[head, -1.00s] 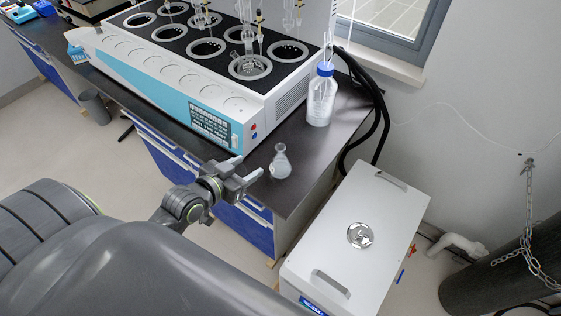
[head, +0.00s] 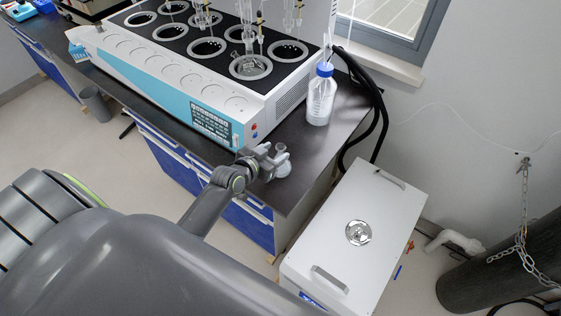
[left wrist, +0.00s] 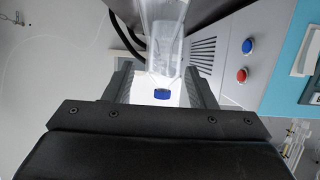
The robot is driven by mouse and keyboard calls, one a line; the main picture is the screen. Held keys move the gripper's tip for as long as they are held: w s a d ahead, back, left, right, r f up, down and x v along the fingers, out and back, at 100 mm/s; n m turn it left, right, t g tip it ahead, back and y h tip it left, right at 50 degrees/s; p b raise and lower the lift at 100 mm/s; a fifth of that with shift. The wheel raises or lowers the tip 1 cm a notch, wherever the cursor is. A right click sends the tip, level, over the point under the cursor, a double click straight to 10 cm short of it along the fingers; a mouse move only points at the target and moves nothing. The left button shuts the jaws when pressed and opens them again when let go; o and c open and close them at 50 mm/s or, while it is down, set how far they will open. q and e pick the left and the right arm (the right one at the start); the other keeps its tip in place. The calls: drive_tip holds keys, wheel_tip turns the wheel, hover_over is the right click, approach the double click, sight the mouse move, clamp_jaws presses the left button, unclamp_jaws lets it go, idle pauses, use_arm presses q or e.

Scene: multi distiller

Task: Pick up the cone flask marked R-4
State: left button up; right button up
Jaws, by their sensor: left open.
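A small clear cone flask (head: 284,167) stands upright near the front right corner of the dark bench. Its marking is too small to read. My left gripper (head: 272,159) is open at the flask and partly hides its left side. In the left wrist view the glass of the flask (left wrist: 163,38) shows just ahead of, or between, the open fingers (left wrist: 161,82); I cannot tell whether they touch it. My right gripper is not in view.
The white and blue distiller (head: 185,80) stands behind on the bench (head: 335,130). A blue-capped bottle (head: 320,98) stands farther back beside it. A white box unit (head: 345,235) is on the floor to the right, past the bench edge.

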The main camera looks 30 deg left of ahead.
sight(278, 151)
use_arm(q)
drive_tip(key=shift+x, duration=1.95)
drive_tip(key=shift+s+d+f, duration=0.1)
drive_tip(key=shift+s, duration=0.05)
drive_tip(key=shift+c, duration=0.3)
clamp_jaws()
